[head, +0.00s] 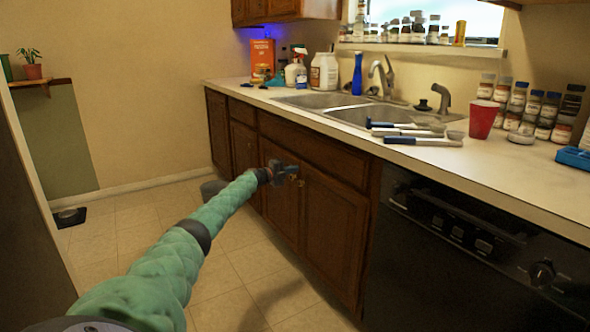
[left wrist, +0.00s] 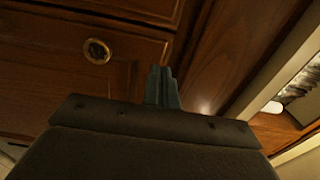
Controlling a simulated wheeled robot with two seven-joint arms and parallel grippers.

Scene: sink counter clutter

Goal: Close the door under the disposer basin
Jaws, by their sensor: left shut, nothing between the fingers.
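The double sink (head: 362,112) is set in the counter, with two brown wooden doors below it. The left door (head: 276,211) is partly behind my left gripper. The right door (head: 335,228) looks flush or nearly so with the cabinet front; a small gap cannot be told. My left gripper (head: 290,172) is shut and empty, in front of the upper part of these doors. In the left wrist view its fingers (left wrist: 163,85) point at brown wood, right of a round brass knob (left wrist: 97,51). Contact with the wood cannot be told. My right gripper is not in view.
A black dishwasher (head: 450,260) stands right of the doors. Blue-handled utensils (head: 420,140), a red cup (head: 482,119) and several spice jars (head: 530,112) are on the counter (head: 500,170). The tiled floor (head: 130,240) left of the cabinets is mostly clear.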

